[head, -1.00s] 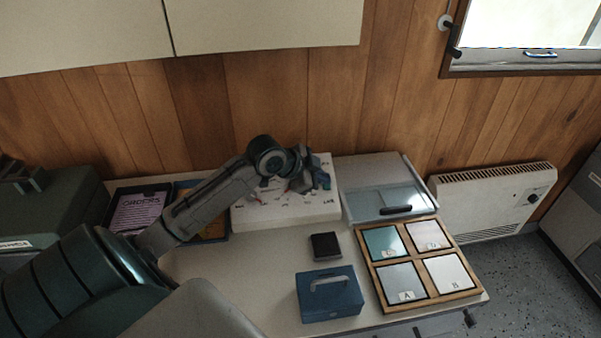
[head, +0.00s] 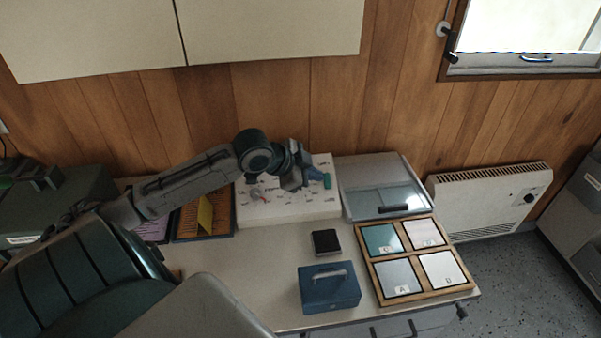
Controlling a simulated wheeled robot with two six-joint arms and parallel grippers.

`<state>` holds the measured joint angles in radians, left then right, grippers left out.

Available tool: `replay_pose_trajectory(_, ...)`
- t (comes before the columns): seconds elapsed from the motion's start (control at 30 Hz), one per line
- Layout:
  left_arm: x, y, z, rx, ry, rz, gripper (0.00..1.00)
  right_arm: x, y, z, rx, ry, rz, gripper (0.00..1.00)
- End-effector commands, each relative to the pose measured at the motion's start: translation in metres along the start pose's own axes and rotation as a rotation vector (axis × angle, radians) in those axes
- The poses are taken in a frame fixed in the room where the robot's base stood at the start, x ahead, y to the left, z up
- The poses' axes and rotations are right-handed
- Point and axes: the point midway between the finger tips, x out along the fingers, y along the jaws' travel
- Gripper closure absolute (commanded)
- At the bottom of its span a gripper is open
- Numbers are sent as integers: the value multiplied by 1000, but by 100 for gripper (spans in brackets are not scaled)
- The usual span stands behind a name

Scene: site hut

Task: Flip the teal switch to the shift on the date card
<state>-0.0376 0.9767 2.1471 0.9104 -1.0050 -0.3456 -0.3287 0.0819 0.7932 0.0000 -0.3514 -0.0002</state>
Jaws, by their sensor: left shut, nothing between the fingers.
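A white switch panel (head: 290,209) lies on the worktop against the wood wall, with small printed labels and several small knobs or levers. A teal piece (head: 316,174), apparently the teal switch, shows at the panel's right part. Its setting is too small to read. My left gripper (head: 297,184) is over the panel just left of the teal piece, shut and empty. I cannot tell whether it touches the piece. It hides part of the panel. No date card can be made out for certain. My right gripper is not in view.
A dark tray with an orange sheet and a yellow card (head: 205,214) lies left of the panel. A black block (head: 326,242), a blue cash box (head: 329,288), a wooden tray of lettered tiles (head: 373,274) and a glass-lidded case (head: 383,172) stand right and front.

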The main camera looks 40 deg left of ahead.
Motion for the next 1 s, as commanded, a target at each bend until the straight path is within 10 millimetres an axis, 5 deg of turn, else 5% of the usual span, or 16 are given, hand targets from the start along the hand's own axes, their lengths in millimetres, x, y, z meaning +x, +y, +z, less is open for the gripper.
replay_pose_trajectory(0.5, -41, 6, 2, 1, -10, -9, 100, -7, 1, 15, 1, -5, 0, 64)
replay_pose_trajectory(1.0, -50, 12, 1, -1, 1, 1, 100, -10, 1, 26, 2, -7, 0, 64)
